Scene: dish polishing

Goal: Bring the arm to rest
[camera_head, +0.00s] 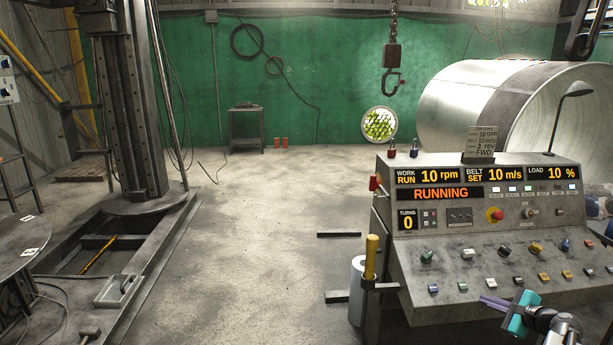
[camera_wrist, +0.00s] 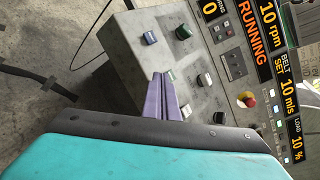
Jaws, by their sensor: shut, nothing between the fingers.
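My gripper (camera_head: 494,303) is at the lower right in the head view, over the front part of the control console (camera_head: 405,278). Its two purple fingers are together and hold nothing. In the wrist view the shut fingers (camera_wrist: 163,97) point at the sloping console panel, close to a white button and a green knob (camera_wrist: 183,32). I cannot tell whether the fingertips touch the panel. The console display (camera_head: 441,193) reads RUNNING, with WORK RUN 10 rpm, BELT SET 10 m/s, LOAD 10 % and TURNS 0.
Several knobs and buttons cover the panel, with a red emergency stop (camera_head: 495,215) above them. A yellow-handled tool (camera_head: 371,257) stands at the console's left side. A large metal drum (camera_head: 463,100) lies behind, and a hook (camera_head: 392,80) hangs nearby.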

